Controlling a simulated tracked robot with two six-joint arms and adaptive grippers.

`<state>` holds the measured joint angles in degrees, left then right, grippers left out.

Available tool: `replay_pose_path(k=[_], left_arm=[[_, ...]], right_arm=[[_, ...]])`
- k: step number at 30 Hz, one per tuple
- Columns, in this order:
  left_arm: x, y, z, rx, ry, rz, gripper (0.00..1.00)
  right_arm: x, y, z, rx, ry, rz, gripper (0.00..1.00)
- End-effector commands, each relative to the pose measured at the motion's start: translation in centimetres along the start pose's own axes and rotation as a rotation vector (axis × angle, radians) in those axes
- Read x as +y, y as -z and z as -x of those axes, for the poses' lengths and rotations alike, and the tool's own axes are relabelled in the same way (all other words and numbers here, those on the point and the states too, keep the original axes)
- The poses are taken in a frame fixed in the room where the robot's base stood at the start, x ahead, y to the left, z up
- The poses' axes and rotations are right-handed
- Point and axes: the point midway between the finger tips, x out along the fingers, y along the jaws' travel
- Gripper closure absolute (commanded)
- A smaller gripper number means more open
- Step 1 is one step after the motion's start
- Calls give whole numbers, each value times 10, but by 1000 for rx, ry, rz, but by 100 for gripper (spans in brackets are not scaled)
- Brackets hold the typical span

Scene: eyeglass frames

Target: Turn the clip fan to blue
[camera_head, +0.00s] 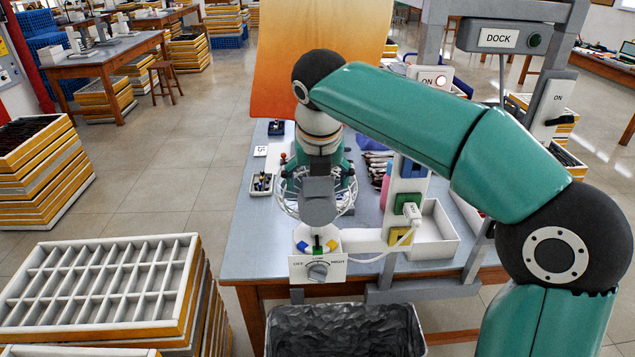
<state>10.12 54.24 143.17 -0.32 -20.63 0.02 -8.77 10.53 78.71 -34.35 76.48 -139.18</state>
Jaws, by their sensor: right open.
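The clip fan (345,203) stands at the table's front edge, its round wire cage partly hidden by my right arm. A grey rounded housing (318,212) sits at the middle of the cage. Below it the base carries a blue mark (302,246) at left, a green mark (318,248) in the middle and a yellow mark (332,246) at right. The housing lines up with the green mark. A white panel with a grey knob (318,271) is in front. My right gripper (318,180) is open at the cage, pointing down; its fingertips and any contact are unclear. My left gripper is out of view.
A strip with blue, green and yellow blocks (404,199) holds a white plug (411,213), right of the fan. A white bin (437,236) is beside it. A dark-lined bin (345,335) stands below the table edge. An orange panel (285,75) rises behind.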

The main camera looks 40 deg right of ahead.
Motion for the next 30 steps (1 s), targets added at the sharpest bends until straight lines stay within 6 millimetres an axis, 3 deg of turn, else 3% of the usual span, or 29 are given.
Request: replay_pose_path(k=[11, 27, 30], left_arm=[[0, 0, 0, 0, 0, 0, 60], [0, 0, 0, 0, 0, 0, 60], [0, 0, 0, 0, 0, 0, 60]], right_arm=[[0, 0, -6, -1, -1, -1, 12], [0, 0, -6, -1, -1, -1, 100], [0, 0, -6, -1, 0, -3, 100]])
